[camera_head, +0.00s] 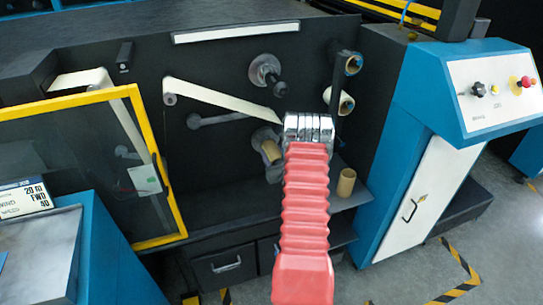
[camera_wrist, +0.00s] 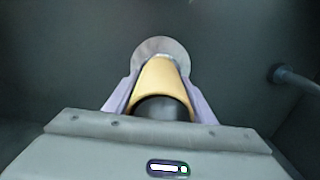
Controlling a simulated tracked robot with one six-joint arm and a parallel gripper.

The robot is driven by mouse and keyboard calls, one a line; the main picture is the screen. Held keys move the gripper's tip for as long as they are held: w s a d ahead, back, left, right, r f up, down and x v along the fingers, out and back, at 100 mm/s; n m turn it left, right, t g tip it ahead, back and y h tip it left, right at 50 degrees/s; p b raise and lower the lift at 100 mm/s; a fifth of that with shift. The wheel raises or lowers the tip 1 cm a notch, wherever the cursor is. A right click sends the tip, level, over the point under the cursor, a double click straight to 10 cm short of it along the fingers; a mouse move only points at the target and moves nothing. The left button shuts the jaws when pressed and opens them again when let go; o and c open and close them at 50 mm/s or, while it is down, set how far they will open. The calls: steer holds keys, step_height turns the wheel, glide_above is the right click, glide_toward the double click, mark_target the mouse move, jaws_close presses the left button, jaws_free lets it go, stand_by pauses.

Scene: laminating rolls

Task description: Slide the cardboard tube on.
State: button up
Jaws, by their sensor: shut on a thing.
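The tan cardboard tube (camera_wrist: 162,77) lies between the two pale fingers of my gripper (camera_wrist: 160,82) in the wrist view. My gripper is shut on it. The tube's open near end faces the camera, and its inside is dark. A round grey disc (camera_wrist: 160,45) stands directly behind the far end, roughly in line with it. I cannot tell whether they touch or whether a shaft is inside the tube. In the head view the tube (camera_head: 271,151) shows at the machine's dark front panel, left of my red arm, which hides part of this area.
Another cardboard tube (camera_head: 346,182) stands upright on the shelf at right. A hub (camera_head: 266,70) sticks out above, and rolls (camera_head: 345,103) sit at upper right. A pale web (camera_head: 220,98) slants across the panel. A yellow-framed guard (camera_head: 160,165) is at left. A grey bar (camera_wrist: 295,80) juts out at right.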

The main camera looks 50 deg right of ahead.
stand_by(0.3)
steer(key=o, duration=1.1)
steer(key=shift+o, duration=0.2)
steer(key=v, duration=1.3)
steer(key=shift+s+a, duration=0.15)
steer(key=shift+s, duration=0.15)
steer(key=shift+s+f, duration=0.1)
steer(key=shift+f, duration=0.05)
